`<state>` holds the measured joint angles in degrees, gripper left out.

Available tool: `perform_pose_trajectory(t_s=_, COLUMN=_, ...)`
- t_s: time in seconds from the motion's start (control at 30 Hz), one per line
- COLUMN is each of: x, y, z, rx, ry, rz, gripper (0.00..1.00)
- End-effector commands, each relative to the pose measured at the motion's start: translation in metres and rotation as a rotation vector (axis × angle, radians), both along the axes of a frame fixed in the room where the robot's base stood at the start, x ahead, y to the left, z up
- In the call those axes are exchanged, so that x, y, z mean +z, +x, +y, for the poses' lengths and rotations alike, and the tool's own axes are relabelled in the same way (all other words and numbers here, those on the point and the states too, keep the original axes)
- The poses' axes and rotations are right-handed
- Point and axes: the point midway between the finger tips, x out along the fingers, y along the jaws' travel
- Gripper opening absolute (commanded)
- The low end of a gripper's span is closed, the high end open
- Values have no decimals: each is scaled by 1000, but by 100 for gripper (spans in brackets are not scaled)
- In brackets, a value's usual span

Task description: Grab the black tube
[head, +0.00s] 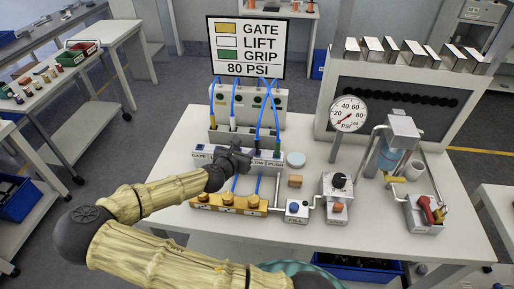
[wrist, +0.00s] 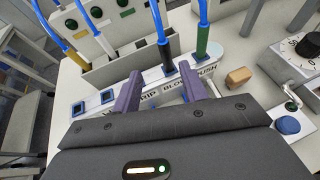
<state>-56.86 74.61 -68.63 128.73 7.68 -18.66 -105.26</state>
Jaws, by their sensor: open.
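The black tube (wrist: 166,57) has a black end on a blue hose. In the wrist view it stands upright at the label strip (wrist: 150,97), just beyond the gap between my fingertips. In the head view its black end (head: 257,142) shows right beside my gripper (head: 240,156). My gripper's two purple fingers (wrist: 160,88) are open with nothing held between them. The green tube (wrist: 202,42) stands to the right of the black one, near my right finger. A white tube and a yellow tube (wrist: 75,57) stand farther left, at the rack (wrist: 120,62).
A sign (head: 246,47) stands behind the rack. A pressure gauge (head: 347,115), a grey knob box (head: 337,190) and a small tan block (head: 295,181) are to the right. A yellow manifold (head: 228,203) lies in front.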

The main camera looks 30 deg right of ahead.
Motion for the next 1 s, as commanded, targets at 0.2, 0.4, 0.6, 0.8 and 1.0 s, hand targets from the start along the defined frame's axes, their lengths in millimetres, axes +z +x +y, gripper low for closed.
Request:
perform_pose_trajectory(t_s=0.2, x=-11, y=20, z=-25, rx=-3, ry=0, rz=0, gripper=43)
perform_pose_trajectory(t_s=0.4, x=-22, y=38, z=-45, rx=-2, ry=-1, rz=1, gripper=43)
perform_pose_trajectory(t_s=0.6, x=-28, y=44, z=-51, rx=-1, ry=1, rz=-1, gripper=43)
perform_pose_trajectory(t_s=0.8, x=-28, y=44, z=-51, rx=0, ry=1, rz=-1, gripper=43)
perform_pose_trajectory(t_s=1.0, x=-31, y=48, z=-62, rx=-2, ry=-1, rz=2, gripper=43)
